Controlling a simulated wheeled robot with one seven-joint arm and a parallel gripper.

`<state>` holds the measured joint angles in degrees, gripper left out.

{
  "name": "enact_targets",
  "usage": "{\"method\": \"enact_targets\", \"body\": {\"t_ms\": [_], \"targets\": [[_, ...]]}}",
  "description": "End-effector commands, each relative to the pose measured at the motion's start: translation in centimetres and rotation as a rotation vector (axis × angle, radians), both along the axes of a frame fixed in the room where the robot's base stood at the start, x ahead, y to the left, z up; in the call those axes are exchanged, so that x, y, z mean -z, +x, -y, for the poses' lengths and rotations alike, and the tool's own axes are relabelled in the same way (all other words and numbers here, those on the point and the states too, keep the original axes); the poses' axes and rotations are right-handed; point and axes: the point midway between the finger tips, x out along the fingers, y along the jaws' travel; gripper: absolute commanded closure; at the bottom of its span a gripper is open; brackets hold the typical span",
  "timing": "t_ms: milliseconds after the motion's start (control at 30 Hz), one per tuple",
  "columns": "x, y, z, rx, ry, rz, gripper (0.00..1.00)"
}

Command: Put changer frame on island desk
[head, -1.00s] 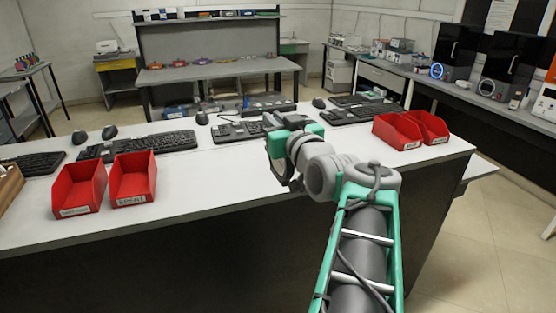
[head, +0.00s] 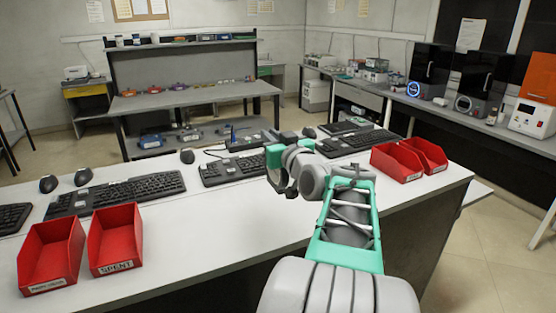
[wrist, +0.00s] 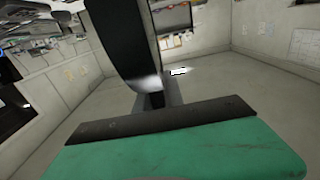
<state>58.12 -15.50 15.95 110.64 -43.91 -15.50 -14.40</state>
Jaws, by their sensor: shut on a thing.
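My gripper (head: 280,172) is at the end of my green and grey arm, over the white desk, which looks like the island desk (head: 185,225). It is shut on a dark thing, taken to be the changer frame. In the wrist view a curved black piece (wrist: 125,45) rises beyond the dark bar and green body of my gripper. Its full shape is hidden, and in the head view it is too small to make out. I cannot tell whether it is clear of the desktop.
Two red bins (head: 115,240) stand at the desk's left and two more (head: 397,162) at its right. Several keyboards (head: 145,193) and mice line the far side. The white top between the bins is clear. A grey bench (head: 195,95) stands behind.

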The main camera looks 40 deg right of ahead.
Motion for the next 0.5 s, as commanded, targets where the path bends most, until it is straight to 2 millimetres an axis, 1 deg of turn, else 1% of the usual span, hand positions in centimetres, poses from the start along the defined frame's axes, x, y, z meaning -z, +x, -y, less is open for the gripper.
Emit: {"method": "enact_targets", "body": {"t_ms": [33,100,200,367,400,500], "targets": [[0.7,0.6,1.1,0.001,0.003,-0.001,1.00],[2.4,1.2,2.2,0.001,0.005,-0.001,1.00],[4.2,1.9,3.5,0.001,0.001,0.000,1.00],[5.7,2.5,4.7,0.003,-0.002,0.002,1.00],[6.3,2.6,5.0,0.004,0.001,0.001,1.00],[7.9,2.5,4.9,0.005,0.002,0.001,1.00]]}}
